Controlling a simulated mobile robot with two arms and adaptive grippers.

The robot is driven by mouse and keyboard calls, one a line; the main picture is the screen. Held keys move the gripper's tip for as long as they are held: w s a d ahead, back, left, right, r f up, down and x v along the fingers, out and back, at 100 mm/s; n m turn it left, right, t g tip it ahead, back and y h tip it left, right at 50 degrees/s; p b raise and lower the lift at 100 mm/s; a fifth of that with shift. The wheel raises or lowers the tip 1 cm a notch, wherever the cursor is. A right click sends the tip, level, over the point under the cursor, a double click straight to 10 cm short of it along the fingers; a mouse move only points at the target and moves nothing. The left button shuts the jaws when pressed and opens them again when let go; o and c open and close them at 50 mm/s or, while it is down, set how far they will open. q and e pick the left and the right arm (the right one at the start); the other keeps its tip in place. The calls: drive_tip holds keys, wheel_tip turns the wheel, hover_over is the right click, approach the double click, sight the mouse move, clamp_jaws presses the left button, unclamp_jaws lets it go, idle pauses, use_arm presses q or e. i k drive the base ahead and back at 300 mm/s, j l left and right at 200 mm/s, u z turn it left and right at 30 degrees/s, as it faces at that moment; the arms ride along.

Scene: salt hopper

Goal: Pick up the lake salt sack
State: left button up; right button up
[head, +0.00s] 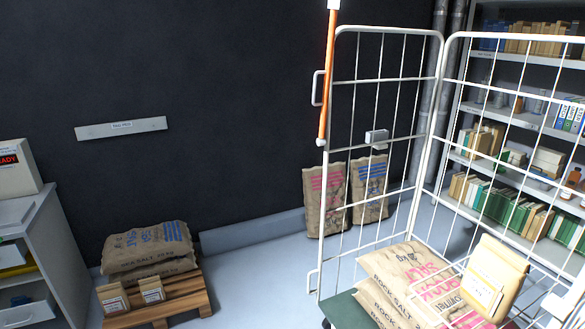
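No label in the head view clearly reads lake salt, so I cannot tell which sack it is. Two more sacks stand upright against the dark wall, one with red print (325,199) and one with blue print (370,188), partly behind the cage wires. Stacked sacks with red print (408,272), marked rock salt, lie in the roll cage. Neither of my grippers is in view.
The white wire roll cage (440,75) fills the right, with an orange bar (328,75) at its left edge. Shelves (510,110) stand behind it. A grey cabinet (55,245) is at left. Bare floor (255,275) lies between the wooden pallet (187,302) and cage.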

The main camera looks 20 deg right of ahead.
sight(494, 278)
drive_tip(key=i+z, duration=0.35)
drive_tip(key=i, duration=0.15)
drive_tip(key=i+j+z, duration=0.2)
drive_tip(key=i+z, duration=0.15)
drive_tip(key=i, duration=0.1)
